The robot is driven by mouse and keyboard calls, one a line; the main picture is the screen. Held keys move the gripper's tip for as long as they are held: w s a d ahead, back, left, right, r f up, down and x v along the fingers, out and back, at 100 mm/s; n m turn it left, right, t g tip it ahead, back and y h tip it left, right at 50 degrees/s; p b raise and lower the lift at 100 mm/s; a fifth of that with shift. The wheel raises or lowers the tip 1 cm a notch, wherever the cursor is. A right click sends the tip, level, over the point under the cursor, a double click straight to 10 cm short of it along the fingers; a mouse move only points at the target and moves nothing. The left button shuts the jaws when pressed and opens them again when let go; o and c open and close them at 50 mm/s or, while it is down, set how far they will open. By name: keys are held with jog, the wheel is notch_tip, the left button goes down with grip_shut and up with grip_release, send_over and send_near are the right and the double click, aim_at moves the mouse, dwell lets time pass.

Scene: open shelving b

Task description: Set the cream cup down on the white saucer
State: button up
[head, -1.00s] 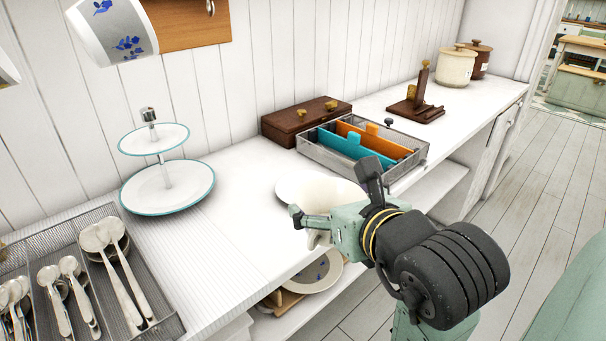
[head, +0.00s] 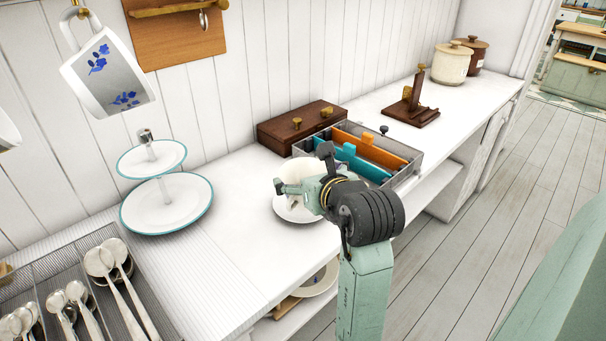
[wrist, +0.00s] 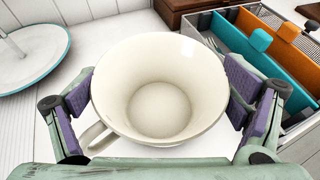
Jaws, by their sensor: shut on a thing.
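The cream cup (head: 300,172) is upright in my gripper (head: 303,171), partly hidden by it in the head view. In the wrist view the cup (wrist: 158,95) is seen from above, empty, between the two purple finger pads of my gripper (wrist: 160,92), with its handle at the lower left. The white saucer (head: 287,207) lies on the counter, and its near left rim shows below the cup. The cup appears over the saucer; I cannot tell whether they touch. The saucer is hidden beneath the cup in the wrist view.
A mesh organizer (head: 405,171) with teal and orange dividers stands close on the right, with a dark wooden box (head: 290,128) behind it. A two-tier stand (head: 167,207) and a cutlery tray (head: 148,305) are left. Counter between stand and saucer is clear.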

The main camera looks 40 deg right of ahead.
jog(key=shift+w+d, duration=0.3)
jog(key=shift+w, duration=0.35)
jog(key=shift+w+d, duration=0.3)
jog(key=shift+w, duration=0.3)
jog(key=f, duration=0.1)
jog(key=f+p, duration=0.1)
jog(key=f, duration=0.1)
jog(key=shift+w+d, duration=0.15)
jog(key=shift+w, duration=0.15)
jog(key=shift+f, duration=0.4)
jog(key=shift+f, duration=0.1)
jog(key=shift+f, duration=0.3)
jog(key=o, duration=1.1)
